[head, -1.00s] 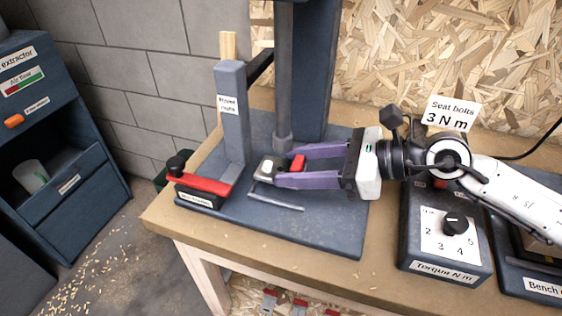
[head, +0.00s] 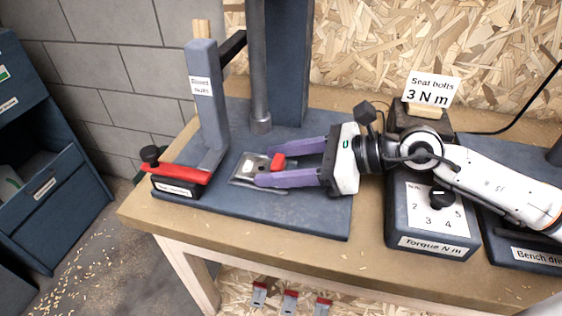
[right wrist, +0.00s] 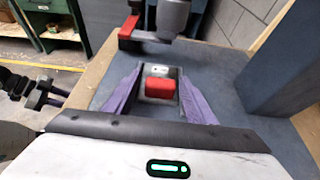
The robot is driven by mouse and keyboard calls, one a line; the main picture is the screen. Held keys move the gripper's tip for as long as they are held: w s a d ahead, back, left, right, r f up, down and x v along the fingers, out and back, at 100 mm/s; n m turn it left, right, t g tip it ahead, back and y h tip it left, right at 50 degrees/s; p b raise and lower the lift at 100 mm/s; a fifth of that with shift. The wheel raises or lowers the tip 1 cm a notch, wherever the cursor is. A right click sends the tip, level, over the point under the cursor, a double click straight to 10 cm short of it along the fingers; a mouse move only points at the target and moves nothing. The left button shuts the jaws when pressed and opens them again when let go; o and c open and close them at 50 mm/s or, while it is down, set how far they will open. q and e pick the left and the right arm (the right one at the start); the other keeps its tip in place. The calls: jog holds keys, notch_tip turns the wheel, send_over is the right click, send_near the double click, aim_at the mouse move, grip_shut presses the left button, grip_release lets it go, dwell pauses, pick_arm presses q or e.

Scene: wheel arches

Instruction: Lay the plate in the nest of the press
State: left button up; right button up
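My right gripper (head: 264,167) reaches in from the right, its two purple fingers along opposite sides of the plate (head: 254,163). The plate is small, grey and flat, with a hole and a red block on top. It also shows between the fingertips in the right wrist view (right wrist: 160,72). The fingers look shut on its edges. The plate is low over the nest (head: 240,182) on the blue-grey base of the press (head: 300,222). I cannot tell whether it rests fully in the nest, as the fingers hide part of it.
A grey post (head: 206,120) and a red-topped clamp (head: 178,175) stand left. A torque box (head: 435,215) stands right, under the arm. The front of the press base is clear.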

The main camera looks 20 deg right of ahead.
jog(key=shift+r, duration=0.2)
jog(key=shift+d, duration=0.2)
jog(key=b+v, duration=0.4)
jog(key=v, duration=0.1)
jog(key=shift+s+d+f, duration=0.25)
jog(key=shift+s+f, duration=0.05)
jog(key=b+v, duration=0.2)
jog(key=b, duration=0.7)
jog(key=shift+s+d+r, duration=0.1)
jog(key=shift+s+d, duration=0.05)
jog(key=shift+d, duration=0.2)
jog(key=b, duration=0.2)
jog(key=d+b, duration=0.1)
jog(key=b, duration=0.1)
jog(key=shift+s+r, duration=0.2)
jog(key=shift+r, duration=0.15)
jog(key=shift+s+d+r+b, duration=0.3)
jog(key=shift+d+b, duration=0.05)
jog(key=shift+b, duration=0.9)
pick_arm(q)
jog(key=w+d+f+h+b, duration=0.1)
jog(key=d+f, duration=0.2)
jog(key=f, duration=0.9)
jog(key=shift+w+d+f+g, duration=0.15)
jog(key=shift+w+d+g, duration=0.15)
jog(key=shift+w+d, duration=0.1)
pick_arm(e)
jog(key=shift+s+d+r, duration=0.25)
jog(key=shift+s+r, duration=0.1)
jog(key=shift+r, duration=0.1)
